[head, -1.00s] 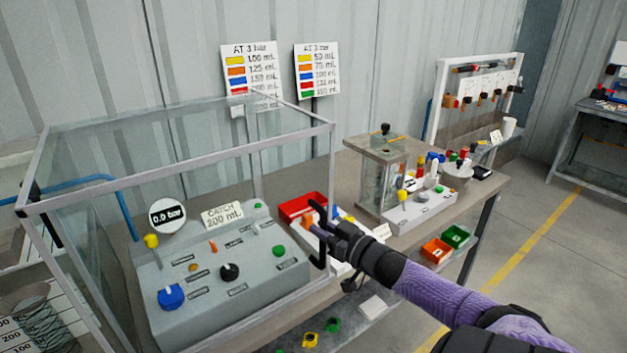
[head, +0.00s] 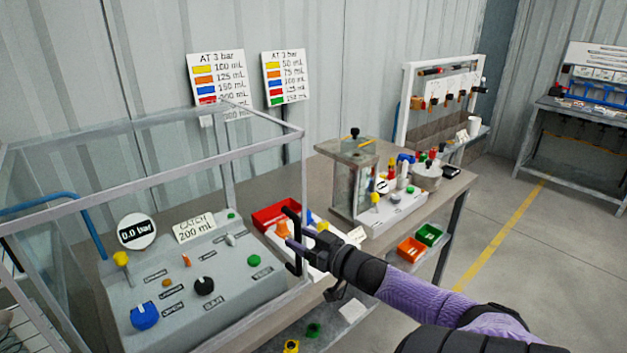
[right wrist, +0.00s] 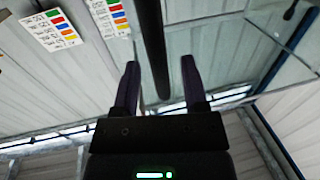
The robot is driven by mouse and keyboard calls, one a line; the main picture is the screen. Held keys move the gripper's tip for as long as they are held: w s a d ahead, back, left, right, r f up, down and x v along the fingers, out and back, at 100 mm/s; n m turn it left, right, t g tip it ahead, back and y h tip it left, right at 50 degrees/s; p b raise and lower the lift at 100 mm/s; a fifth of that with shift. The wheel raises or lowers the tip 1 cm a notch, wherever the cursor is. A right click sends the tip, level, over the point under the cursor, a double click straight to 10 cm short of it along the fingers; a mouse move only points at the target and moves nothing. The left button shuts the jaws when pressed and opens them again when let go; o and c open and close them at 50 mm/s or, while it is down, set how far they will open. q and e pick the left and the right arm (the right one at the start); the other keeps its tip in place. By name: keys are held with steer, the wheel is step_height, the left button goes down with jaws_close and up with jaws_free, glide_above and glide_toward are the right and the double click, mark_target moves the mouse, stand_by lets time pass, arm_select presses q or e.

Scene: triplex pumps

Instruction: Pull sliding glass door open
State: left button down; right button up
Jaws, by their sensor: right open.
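The glass enclosure (head: 150,180) with a grey metal frame stands at the left of the bench in the head view. Its front glass pane is clear and hard to make out. A black upright bar handle (head: 292,262) is at the enclosure's front right post. My right gripper (head: 291,244) is at this handle, reaching in from the right. In the right wrist view the open jaws (right wrist: 159,65) stand on either side of the black handle (right wrist: 155,40), with a gap to each finger. Contact cannot be told. My left gripper is not in view.
Inside the enclosure is a grey control panel (head: 200,285) with knobs and a 0.0 bar gauge (head: 137,231). A red tray (head: 276,215) lies just behind my right gripper. A glass-sided device (head: 352,180) stands farther right. The floor (head: 540,270) at right is open.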

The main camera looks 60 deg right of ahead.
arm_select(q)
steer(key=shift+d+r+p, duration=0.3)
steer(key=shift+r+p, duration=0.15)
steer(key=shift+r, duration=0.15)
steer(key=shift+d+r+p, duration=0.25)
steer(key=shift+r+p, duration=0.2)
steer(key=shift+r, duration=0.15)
arm_select(e)
steer(key=s, duration=0.8)
steer(key=shift+s+a, duration=0.25)
steer(key=shift+a, duration=0.1)
steer(key=shift+r, duration=0.1)
